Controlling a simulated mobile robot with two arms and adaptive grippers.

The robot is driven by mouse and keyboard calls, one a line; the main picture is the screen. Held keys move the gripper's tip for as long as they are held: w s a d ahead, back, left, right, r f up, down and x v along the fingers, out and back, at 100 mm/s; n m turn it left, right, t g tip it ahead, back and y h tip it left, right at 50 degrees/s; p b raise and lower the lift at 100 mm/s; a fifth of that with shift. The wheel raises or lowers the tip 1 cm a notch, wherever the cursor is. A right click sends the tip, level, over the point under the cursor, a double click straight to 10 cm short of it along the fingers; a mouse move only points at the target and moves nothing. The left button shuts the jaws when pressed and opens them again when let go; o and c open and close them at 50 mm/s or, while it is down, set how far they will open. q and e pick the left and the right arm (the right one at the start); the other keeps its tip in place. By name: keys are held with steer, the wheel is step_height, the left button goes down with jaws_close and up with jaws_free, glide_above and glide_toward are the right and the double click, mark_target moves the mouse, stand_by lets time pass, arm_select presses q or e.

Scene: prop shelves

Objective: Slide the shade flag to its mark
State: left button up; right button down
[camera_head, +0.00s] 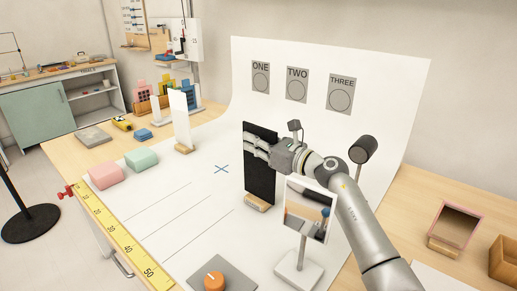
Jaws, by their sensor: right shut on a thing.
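The shade flag is a tall black panel (261,178) on a small wooden base (256,203), standing upright on the white sheet right of centre. My right gripper (256,144) comes in from the right and is shut on the upper part of this panel. The fingers cover some of the panel's face. A blue cross mark (221,169) lies on the sheet to the left of the panel, apart from its base. My left gripper is not in view.
A white panel (179,117) on a wooden base stands back left. Pink (105,175) and green (141,158) blocks lie at left. A mirror on a stand (308,208) and an orange knob box (214,281) are in front. The sheet around the cross is clear.

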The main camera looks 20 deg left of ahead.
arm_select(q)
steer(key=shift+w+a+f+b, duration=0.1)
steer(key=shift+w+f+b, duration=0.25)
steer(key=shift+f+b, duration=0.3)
arm_select(e)
steer(key=shift+w+a, duration=0.25)
steer(key=shift+a, duration=0.45)
arm_select(q)
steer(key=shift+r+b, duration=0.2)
steer(key=shift+b, duration=0.15)
arm_select(e)
steer(key=shift+w+a, duration=0.1)
steer(key=shift+a, duration=0.05)
